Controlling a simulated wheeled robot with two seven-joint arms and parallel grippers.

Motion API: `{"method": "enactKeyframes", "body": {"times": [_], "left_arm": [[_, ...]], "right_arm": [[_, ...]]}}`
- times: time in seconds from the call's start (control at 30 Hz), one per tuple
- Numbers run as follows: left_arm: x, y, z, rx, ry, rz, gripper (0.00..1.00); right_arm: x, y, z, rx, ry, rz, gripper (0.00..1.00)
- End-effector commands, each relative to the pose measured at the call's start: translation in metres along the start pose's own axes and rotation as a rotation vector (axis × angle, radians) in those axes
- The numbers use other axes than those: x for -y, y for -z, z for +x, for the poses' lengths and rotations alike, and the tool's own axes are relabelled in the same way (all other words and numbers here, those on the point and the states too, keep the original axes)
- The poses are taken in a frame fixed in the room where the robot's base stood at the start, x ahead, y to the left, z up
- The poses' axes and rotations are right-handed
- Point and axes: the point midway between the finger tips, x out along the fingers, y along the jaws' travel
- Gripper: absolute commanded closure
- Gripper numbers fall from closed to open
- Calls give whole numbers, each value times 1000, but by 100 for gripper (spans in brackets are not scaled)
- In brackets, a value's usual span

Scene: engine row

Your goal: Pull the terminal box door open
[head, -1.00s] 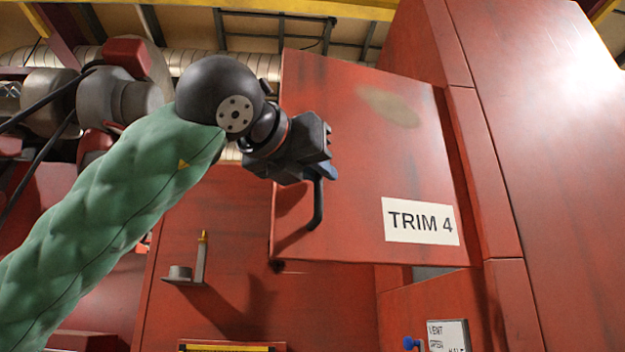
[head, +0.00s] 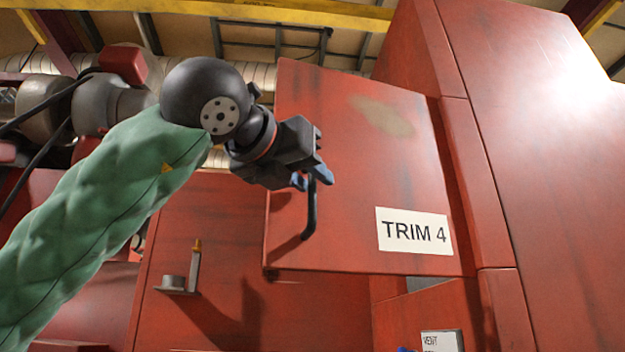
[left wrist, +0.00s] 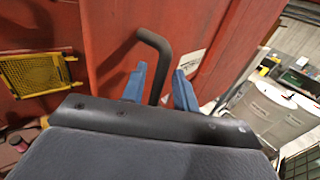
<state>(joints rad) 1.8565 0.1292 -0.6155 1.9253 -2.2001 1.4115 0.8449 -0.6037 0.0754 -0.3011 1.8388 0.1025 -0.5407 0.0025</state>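The terminal box door (head: 345,190) is a red panel labelled TRIM 4 with a bent black handle (head: 310,212) near its lower left edge. It appears to stand out from the red housing, but I cannot tell how far it is open. My left gripper (head: 312,178) is at the upper end of the handle. In the left wrist view the blue fingers of the left gripper (left wrist: 160,88) are spread, one on each side of the handle (left wrist: 156,50), with visible gaps; contact is unclear. My right gripper is not in view.
A red housing (head: 520,130) rises at the right. A small ledge with a cylinder (head: 174,284) sits on the red wall at lower left. Grey machinery with cables (head: 105,105) is at upper left. The left wrist view shows a yellow grille (left wrist: 38,85) and pale drums (left wrist: 268,110).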

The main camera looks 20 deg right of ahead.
Motion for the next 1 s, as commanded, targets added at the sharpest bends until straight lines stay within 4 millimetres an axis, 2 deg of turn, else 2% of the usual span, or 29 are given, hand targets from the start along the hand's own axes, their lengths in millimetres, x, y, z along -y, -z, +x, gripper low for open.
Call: {"method": "enactKeyframes", "body": {"times": [0.4,0.53,1.0], "left_arm": [[0,0,-59,1,0,1,70],[1,0,-65,0,1,1,70],[1,0,-64,-1,1,0,70]], "right_arm": [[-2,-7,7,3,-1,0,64],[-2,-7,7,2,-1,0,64],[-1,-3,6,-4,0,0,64]]}}
